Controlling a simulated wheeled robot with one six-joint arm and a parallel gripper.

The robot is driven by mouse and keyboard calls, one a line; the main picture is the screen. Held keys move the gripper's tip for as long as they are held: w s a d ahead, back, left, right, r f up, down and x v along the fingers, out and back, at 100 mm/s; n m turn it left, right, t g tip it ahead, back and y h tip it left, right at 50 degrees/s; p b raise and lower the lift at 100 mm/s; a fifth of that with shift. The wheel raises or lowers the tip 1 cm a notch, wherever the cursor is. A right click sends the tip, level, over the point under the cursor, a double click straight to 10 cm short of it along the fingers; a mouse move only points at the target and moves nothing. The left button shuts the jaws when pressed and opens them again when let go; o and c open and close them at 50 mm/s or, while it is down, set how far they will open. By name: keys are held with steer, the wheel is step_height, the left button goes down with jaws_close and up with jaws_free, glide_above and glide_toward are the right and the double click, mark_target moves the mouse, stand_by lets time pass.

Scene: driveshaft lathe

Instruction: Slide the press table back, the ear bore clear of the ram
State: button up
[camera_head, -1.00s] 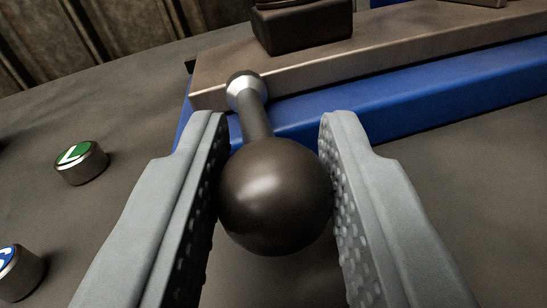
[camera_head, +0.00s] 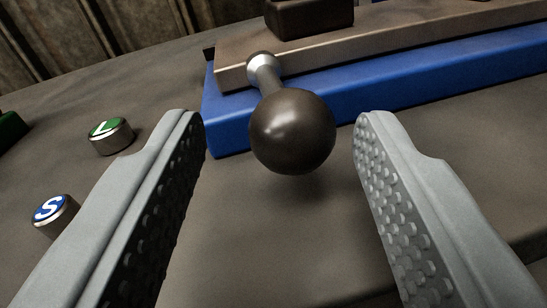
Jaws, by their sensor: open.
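A dark ball knob (camera_head: 292,131) on a short rod with a bright collar (camera_head: 261,64) sticks out from the front of the brown press table (camera_head: 400,46). The table lies on a blue base (camera_head: 400,90). My gripper (camera_head: 282,120) is open, one finger on each side of the knob, with a clear gap to both. The knob sits near the fingertips and touches neither. The ram and the ear bore cannot be made out here.
A green button marked L (camera_head: 111,136) and a blue button marked S (camera_head: 54,213) stand on the grey surface at left. A dark block (camera_head: 308,18) sits on the table. A ribbed wall (camera_head: 90,40) stands behind. The grey surface in front is clear.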

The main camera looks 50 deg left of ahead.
steer(key=v, duration=1.4)
steer(key=shift+s+d, duration=0.2)
steer(key=shift+s, duration=0.05)
steer(key=shift+w, duration=0.1)
steer(key=w+d+r+m+t+h, duration=0.1)
steer(key=w+d+r, duration=0.4)
steer(key=d, duration=0.3)
steer(key=w+d+r, duration=0.5)
steer(key=d, duration=0.4)
steer(key=w+d+r+m+t+h, duration=0.1)
steer(key=w+d+r, duration=0.4)
steer(key=d, duration=0.3)
steer(key=s+d+r+m+h, duration=0.1)
steer(key=s+d+r+h, duration=0.1)
steer(key=d, duration=0.7)
steer(key=s+d+r+m+h, duration=0.1)
steer(key=s+d+r+h, duration=0.2)
steer(key=d, duration=0.7)
steer(key=s+d+r+m+t+h, duration=0.1)
steer(key=s+d+h, duration=0.3)
steer(key=d, duration=0.5)
steer(key=shift+s+d+r, duration=0.4)
steer(key=shift+s+r, duration=0.05)
steer(key=shift+r, duration=0.4)
steer(key=shift+c, duration=0.2)
